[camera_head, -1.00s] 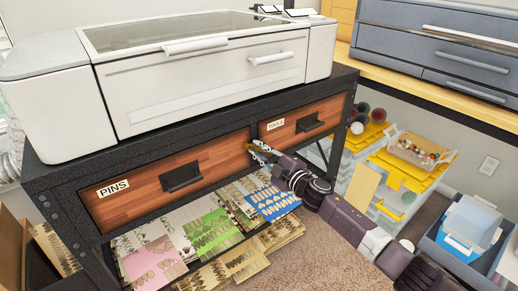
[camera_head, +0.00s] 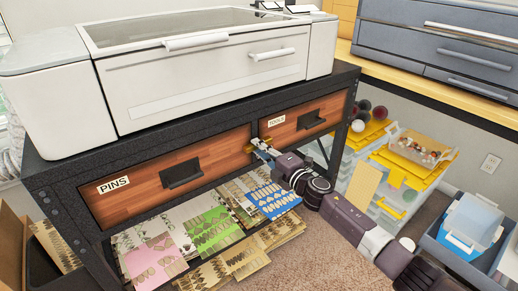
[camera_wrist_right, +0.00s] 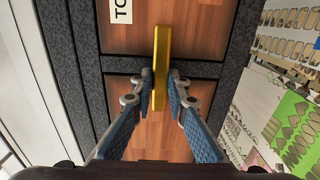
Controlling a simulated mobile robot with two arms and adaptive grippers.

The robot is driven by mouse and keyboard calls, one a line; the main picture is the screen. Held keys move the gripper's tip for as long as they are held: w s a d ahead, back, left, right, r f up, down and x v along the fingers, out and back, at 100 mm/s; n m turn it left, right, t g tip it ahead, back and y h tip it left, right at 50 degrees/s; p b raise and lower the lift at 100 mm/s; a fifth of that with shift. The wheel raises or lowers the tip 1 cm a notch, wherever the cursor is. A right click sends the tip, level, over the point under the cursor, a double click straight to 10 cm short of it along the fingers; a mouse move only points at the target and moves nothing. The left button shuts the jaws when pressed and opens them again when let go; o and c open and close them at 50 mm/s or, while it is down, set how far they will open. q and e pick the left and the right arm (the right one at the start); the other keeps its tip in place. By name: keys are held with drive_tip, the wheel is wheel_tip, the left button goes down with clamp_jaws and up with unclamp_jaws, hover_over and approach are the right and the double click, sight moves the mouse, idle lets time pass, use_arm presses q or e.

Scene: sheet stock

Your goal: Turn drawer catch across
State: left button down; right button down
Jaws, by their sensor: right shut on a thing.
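The drawer catch (camera_wrist_right: 161,65) is a yellow bar in the right wrist view. It lies over the dark divider between the two drawers, overlapping both wooden fronts. My right gripper (camera_wrist_right: 161,92) is shut on its lower part, one blue-padded finger on each side. In the head view my right gripper (camera_head: 262,148) reaches up to the divider, and its fingers hide much of the catch. The PINS drawer (camera_head: 135,197) and the TOOLS drawer (camera_head: 290,133) look closed, each with a dark handle. My left gripper is not in view.
A white machine (camera_head: 200,75) stands on the black bench above the drawers. Patterned sheets (camera_head: 207,228) lie on a shelf below. Yellow-lidded bins (camera_head: 395,170) and a blue tub (camera_head: 470,225) stand at the right. Some carpet (camera_head: 300,250) is clear.

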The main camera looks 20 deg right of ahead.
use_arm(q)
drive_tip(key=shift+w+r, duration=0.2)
use_arm(e)
drive_tip(key=shift+f, duration=0.15)
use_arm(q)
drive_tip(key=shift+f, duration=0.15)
use_arm(e)
drive_tip(key=c, duration=1.9)
unclamp_jaws()
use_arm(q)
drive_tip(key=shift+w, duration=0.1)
use_arm(e)
drive_tip(key=v, duration=1.2)
